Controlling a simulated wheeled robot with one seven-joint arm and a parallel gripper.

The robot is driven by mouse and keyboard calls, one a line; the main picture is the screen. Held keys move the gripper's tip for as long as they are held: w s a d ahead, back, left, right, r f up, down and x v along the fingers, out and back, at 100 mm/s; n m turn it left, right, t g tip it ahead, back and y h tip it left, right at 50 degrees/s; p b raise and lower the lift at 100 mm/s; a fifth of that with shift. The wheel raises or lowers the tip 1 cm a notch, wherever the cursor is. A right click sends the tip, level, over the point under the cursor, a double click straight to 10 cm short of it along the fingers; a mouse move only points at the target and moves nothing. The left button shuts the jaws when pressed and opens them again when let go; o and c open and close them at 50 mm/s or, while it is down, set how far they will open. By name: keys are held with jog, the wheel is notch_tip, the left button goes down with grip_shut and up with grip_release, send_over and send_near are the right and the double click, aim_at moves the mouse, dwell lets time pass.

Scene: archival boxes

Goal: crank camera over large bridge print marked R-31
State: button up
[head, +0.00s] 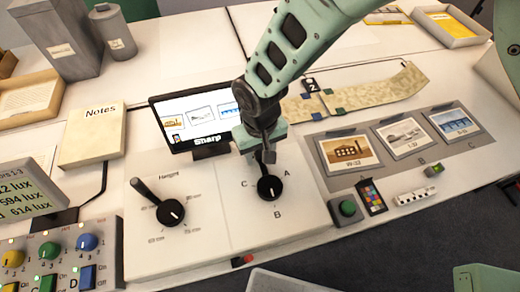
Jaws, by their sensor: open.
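The camera crank (269,188) is a black dial on a white panel, ringed by the letters A, B and C. Its lever rises toward my gripper (264,153), which is open just above the dial. The fingers appear to be around or beside the lever; I cannot tell if they touch it. Three prints lie in a grey holder at right: an orange building print (348,151) at A, a pale print (402,137) at B and a blue bridge-like print (454,122) at C. Their small labels are hard to read.
A second black crank (170,212) marked Height stands left. A monitor (196,116) reading "Sharp" shows three thumbnails behind my gripper. A green button (347,208), colour chart (371,196) and white strip (414,195) lie right. A "Notes" pad (92,138) and button box (55,262) are left.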

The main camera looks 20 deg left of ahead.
jog(key=shift+c, duration=0.3)
grip_shut()
jog(key=shift+d, duration=0.15)
